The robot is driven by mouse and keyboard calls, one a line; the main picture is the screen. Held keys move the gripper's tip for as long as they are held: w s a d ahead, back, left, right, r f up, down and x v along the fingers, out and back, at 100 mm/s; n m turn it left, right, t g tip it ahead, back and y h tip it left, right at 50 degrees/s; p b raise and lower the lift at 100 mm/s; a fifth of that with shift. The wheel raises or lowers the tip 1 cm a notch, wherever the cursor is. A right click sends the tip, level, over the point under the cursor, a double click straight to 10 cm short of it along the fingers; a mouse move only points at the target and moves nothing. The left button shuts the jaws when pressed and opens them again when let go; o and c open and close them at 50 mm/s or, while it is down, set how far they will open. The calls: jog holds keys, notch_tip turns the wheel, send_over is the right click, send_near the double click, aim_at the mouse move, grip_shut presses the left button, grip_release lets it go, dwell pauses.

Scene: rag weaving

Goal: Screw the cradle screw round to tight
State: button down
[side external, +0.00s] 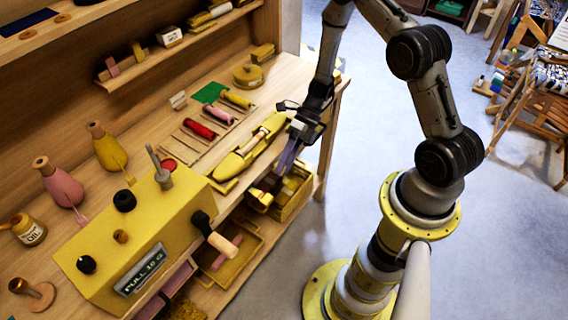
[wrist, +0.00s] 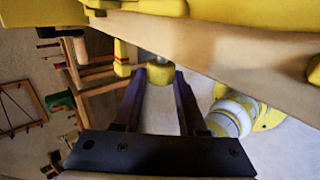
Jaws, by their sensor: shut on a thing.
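The cradle screw shows in the wrist view as a round yellow knob (wrist: 160,73) below the wooden bench edge. My gripper (wrist: 158,80) has its two dark purple fingers on either side of this knob, shut on it. In the side external view my gripper (side external: 268,186) reaches down at the bench's front edge. A small yellow piece (side external: 260,197) shows at its tips; the grip itself is too small to make out there. A long yellow boat-shaped cradle (side external: 240,152) lies on the bench just above. How tight the screw is cannot be seen.
Open drawers (side external: 232,262) sit below the bench edge. Red and yellow spools (side external: 202,130) lie behind the cradle. The floor at the right is clear near the bench.

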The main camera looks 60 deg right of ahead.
jog(key=shift+d+f+y, duration=0.1)
jog(key=shift+y, duration=1)
jog(key=shift+c, duration=2.3)
grip_release()
jog(key=v, duration=1.3)
jog(key=shift+d, duration=0.4)
